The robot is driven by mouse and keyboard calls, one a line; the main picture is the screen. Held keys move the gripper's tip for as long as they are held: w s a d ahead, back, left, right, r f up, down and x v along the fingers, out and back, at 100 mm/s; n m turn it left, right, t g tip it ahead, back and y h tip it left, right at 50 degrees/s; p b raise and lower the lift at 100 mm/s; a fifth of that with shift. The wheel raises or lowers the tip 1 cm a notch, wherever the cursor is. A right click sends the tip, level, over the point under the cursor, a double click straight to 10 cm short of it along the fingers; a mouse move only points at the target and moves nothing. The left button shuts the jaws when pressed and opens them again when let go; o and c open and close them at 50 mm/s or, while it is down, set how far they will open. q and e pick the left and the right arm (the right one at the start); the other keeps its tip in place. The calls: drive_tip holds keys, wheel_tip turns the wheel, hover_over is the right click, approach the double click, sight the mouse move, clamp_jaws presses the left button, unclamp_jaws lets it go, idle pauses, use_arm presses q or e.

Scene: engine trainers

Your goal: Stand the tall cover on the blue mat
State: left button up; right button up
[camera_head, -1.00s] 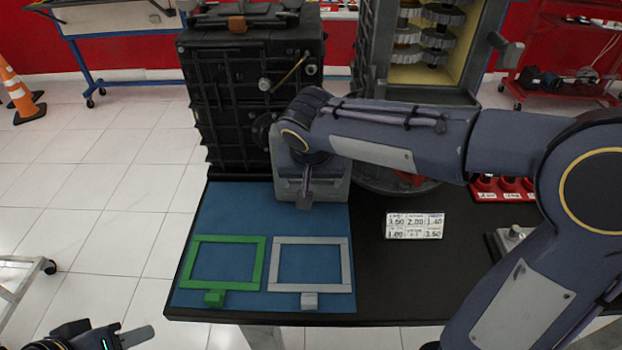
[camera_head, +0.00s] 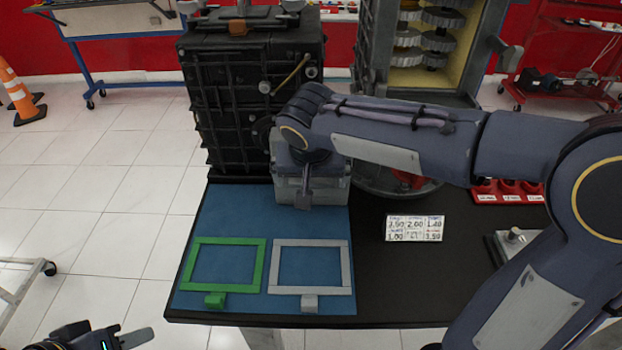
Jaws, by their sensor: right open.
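The blue mat (camera_head: 220,225) lies on the left part of the black table. A grey, box-shaped piece (camera_head: 336,190), possibly the tall cover, is at the mat's back right corner. Its upper part is hidden by my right gripper, and I cannot tell whether it rests on the mat. My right gripper (camera_head: 306,200) points down at this grey piece, open, with one finger seen in front of it. Whether they touch is unclear. My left gripper (camera_head: 115,338) is at the bottom left, off the table, cut by the frame edge; its jaw gap is unclear.
A green frame (camera_head: 188,265) and a grey frame (camera_head: 346,265) lie on the mat's front half. A black ribbed housing (camera_head: 235,110) stands behind the mat. A cutaway gearbox (camera_head: 370,50) stands behind my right arm. A label card (camera_head: 414,228) and red tray (camera_head: 508,191) are right.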

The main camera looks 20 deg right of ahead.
drive_tip(key=p+v, duration=0.1)
drive_tip(key=v, duration=0.9)
drive_tip(key=s+d+f+y, duration=0.1)
drive_tip(key=s+d+f, duration=0.2)
drive_tip(key=s, duration=0.3)
drive_tip(key=s+d+f+n+t+y, duration=0.1)
drive_tip(key=s+d+f+y, duration=0.1)
drive_tip(key=s+f, duration=0.3)
drive_tip(key=s+d+f+y, duration=0.2)
drive_tip(key=s+d+f, duration=0.1)
drive_tip(key=s, duration=0.4)
drive_tip(key=shift+d+f, duration=0.35)
drive_tip(key=shift+f, duration=0.2)
wheel_tip(320, 180, up, 10)
drive_tip(key=p, duration=1)
drive_tip(key=shift+f+n, duration=0.25)
drive_tip(key=shift+n, duration=0.05)
